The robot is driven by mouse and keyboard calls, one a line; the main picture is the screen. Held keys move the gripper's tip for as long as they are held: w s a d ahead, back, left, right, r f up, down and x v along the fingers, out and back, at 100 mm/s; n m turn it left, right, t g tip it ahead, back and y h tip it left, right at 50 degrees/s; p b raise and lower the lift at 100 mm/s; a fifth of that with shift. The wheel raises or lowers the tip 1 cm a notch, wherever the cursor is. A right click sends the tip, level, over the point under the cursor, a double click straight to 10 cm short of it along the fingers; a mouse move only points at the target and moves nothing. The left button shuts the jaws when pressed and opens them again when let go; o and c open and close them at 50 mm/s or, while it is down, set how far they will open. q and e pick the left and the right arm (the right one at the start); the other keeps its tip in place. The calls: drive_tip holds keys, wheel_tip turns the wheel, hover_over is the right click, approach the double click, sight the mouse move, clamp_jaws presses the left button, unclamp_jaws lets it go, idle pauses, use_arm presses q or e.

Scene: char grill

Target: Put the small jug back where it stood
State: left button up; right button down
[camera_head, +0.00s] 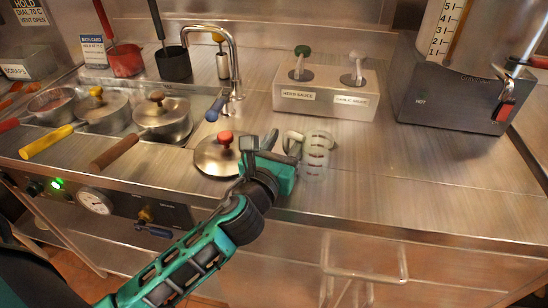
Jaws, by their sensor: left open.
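The small jug (318,152) is clear with red markings. It appears upright on the steel counter in the middle of the view, with a pale handle-like part (292,142) on its left side. My left gripper (272,143) is open, just left of the jug and close to that pale part. I cannot tell whether it touches it. My gripper body hides part of the counter beside the jug. My right gripper is not in view.
A lid with a red knob (218,156) lies just left of my gripper. Lidded pans (162,122) stand farther left. A tap (236,75) and a sauce pump box (325,95) stand behind. A hot dispenser (450,95) stands at right. The front-right counter (430,185) is clear.

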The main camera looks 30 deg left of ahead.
use_arm(q)
drive_tip(key=s, duration=0.3)
drive_tip(key=s+b, duration=0.1)
drive_tip(key=s, duration=0.3)
drive_tip(key=s+d, duration=0.1)
drive_tip(key=s, duration=0.3)
drive_tip(key=shift+s+b, duration=0.3)
drive_tip(key=shift+s, duration=0.35)
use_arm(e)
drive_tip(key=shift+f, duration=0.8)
use_arm(q)
drive_tip(key=shift+s, duration=0.15)
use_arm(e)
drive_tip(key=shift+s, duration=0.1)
